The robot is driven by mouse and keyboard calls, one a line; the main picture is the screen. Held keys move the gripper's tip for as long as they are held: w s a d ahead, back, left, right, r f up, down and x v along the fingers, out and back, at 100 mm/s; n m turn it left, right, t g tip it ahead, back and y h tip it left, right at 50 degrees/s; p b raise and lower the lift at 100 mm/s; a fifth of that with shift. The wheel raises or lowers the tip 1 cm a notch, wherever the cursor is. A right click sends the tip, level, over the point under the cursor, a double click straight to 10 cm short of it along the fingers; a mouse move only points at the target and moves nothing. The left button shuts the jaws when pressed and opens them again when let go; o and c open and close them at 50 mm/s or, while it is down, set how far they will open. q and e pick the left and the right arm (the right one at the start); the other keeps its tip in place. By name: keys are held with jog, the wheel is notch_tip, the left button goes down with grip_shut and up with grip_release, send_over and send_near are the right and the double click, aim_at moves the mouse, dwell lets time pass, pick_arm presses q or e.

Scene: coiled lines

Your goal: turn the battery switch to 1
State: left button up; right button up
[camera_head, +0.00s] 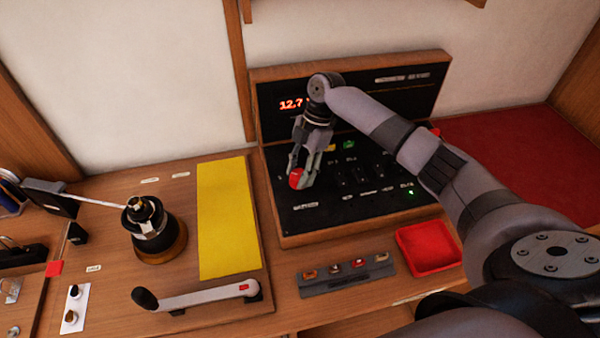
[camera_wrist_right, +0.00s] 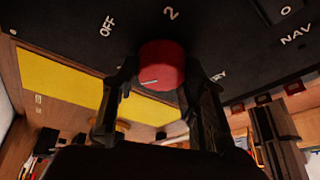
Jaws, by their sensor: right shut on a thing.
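The battery switch is a red round knob (camera_head: 296,179) at the lower left of the black panel (camera_head: 330,215). In the right wrist view the knob (camera_wrist_right: 162,62) sits between my fingers, with a white pointer line on its face towards the lower left of that picture. The labels OFF and 2 show on the panel beside it; I see no label 1. My right gripper (camera_head: 302,170) reaches down from above and is shut on the knob, one finger on each side. My left gripper is not in view.
Black rocker switches (camera_head: 340,172) stand right of the knob. A red display (camera_head: 292,104) is partly behind my right arm. A winch (camera_head: 153,228), yellow mat (camera_head: 228,220), winch handle (camera_head: 205,295), grey fuse strip (camera_head: 347,272) and red tray (camera_head: 430,248) lie around the panel.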

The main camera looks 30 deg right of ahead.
dwell(0.3)
jog(key=o, duration=1.1)
jog(key=shift+o, duration=0.2)
jog(key=v, duration=1.2)
jog(key=shift+w, duration=0.1)
